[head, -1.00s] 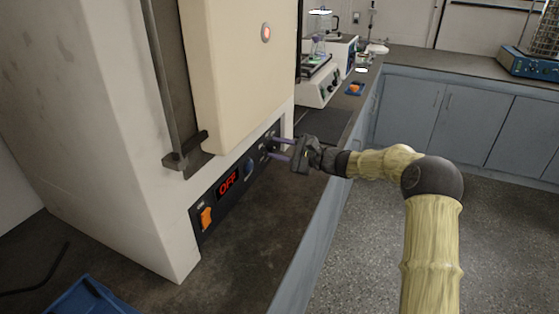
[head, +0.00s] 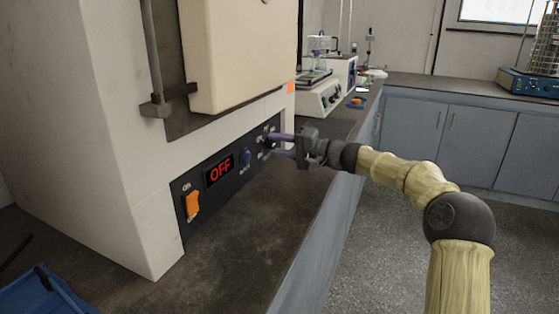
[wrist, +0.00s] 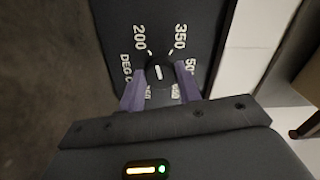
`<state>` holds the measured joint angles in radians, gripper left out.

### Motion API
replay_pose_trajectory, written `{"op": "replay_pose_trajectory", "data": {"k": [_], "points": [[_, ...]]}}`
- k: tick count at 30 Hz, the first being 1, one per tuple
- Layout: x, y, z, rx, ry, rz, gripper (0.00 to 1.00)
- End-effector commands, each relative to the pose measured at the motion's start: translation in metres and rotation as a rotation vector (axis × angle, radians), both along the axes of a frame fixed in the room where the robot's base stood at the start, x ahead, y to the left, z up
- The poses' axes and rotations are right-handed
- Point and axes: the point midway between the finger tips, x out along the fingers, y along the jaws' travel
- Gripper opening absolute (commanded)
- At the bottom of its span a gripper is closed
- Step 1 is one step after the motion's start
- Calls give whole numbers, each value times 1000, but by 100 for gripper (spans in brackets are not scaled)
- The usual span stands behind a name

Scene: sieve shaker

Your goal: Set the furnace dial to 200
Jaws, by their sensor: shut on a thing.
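The furnace (head: 150,195) stands at the left with a dark control panel (head: 228,185) low on its front. The furnace dial (wrist: 158,70) is a dark round knob with a short white mark. Around it are printed 200 at upper left, 350 at upper right, 500 at right and DEG C at left. Labels below are partly hidden. I cannot tell exactly which number the mark points to. My gripper (wrist: 158,88) has its two purple fingers on either side of the dial, shut on it. In the head view my gripper (head: 270,145) reaches the panel's right end from the right.
The panel also has a red OFF display (head: 220,170), an orange switch (head: 192,205) and a blue knob (head: 246,158). The dark bench (head: 235,235) is clear in front. A blue tray (head: 45,292) sits at lower left, and white devices (head: 322,95) stand behind.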

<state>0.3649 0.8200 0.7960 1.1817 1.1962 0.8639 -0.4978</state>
Motion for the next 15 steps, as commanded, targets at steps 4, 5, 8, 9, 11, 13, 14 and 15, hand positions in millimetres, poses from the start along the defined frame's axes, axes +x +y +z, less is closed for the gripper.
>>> {"op": "replay_pose_trajectory", "data": {"k": [4,5,8,9,11,13,14,15], "points": [[0,-1,-8,-42,-117,0,11],[0,-1,-7,-51,-137,0,11],[0,0,-6,-73,-197,1,11],[0,0,-6,-80,-218,1,11],[0,0,-6,-90,-244,1,11],[0,0,-5,-100,-268,1,11],[0,0,-5,-104,-276,1,11],[1,-1,-5,-107,-285,1,11]]}}
